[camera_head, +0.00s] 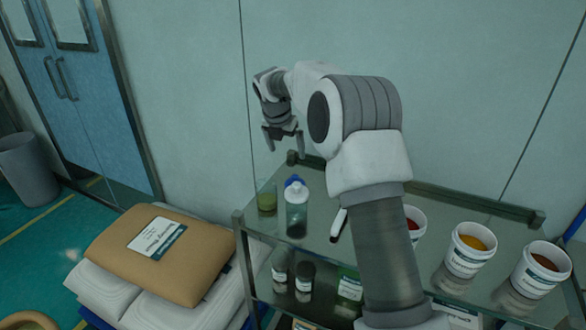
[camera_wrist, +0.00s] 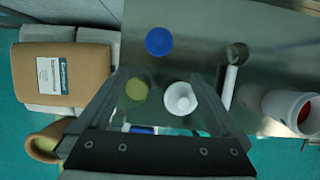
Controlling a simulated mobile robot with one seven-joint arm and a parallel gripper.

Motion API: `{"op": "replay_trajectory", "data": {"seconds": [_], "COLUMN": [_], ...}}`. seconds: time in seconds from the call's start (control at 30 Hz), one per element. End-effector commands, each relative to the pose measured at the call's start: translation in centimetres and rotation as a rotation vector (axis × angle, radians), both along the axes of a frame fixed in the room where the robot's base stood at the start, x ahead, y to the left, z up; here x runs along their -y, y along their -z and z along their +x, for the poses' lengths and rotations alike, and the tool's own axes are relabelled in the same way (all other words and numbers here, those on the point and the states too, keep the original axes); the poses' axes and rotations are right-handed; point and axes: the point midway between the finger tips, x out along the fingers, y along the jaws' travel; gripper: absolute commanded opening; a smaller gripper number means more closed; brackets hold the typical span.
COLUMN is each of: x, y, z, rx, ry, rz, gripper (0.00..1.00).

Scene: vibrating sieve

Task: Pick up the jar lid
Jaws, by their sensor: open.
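A round blue lid (camera_wrist: 159,41) lies on the metal top of the cart (camera_wrist: 205,20). In the head view the blue lid (camera_head: 293,180) shows only partly, behind a clear bottle (camera_head: 297,214) with a white top. My gripper (camera_head: 283,140) is open and empty, above the left back part of the cart. In the wrist view my gripper (camera_wrist: 160,78) has its fingers spread, with the lid just beyond the fingertips. The white top (camera_wrist: 180,98) of the bottle shows between the fingers, beside a container with green contents (camera_wrist: 137,89).
The green container (camera_head: 267,199) stands left of the bottle. A white-handled tool (camera_head: 339,224) lies to its right. White tubs of coloured powder (camera_head: 466,250) stand at the right. Several small jars (camera_head: 304,280) are on the lower shelf. Sacks (camera_head: 155,250) lie left of the cart; a wall is behind.

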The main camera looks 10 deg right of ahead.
Motion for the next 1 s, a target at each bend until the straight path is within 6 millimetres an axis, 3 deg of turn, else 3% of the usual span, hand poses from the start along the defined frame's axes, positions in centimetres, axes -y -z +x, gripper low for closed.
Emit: {"op": "replay_trajectory", "data": {"seconds": [0.17,0.7,1.0], "x": [0.0,2.0,2.4], "y": [1.0,10.5,12.3], "z": [0.8,4.2,4.8], "rx": [-0.012,-0.012,-0.011], "ry": [-0.041,-0.040,-0.040], "rz": [-0.017,-0.016,-0.016], "gripper": [1.00,1.00,1.00]}}
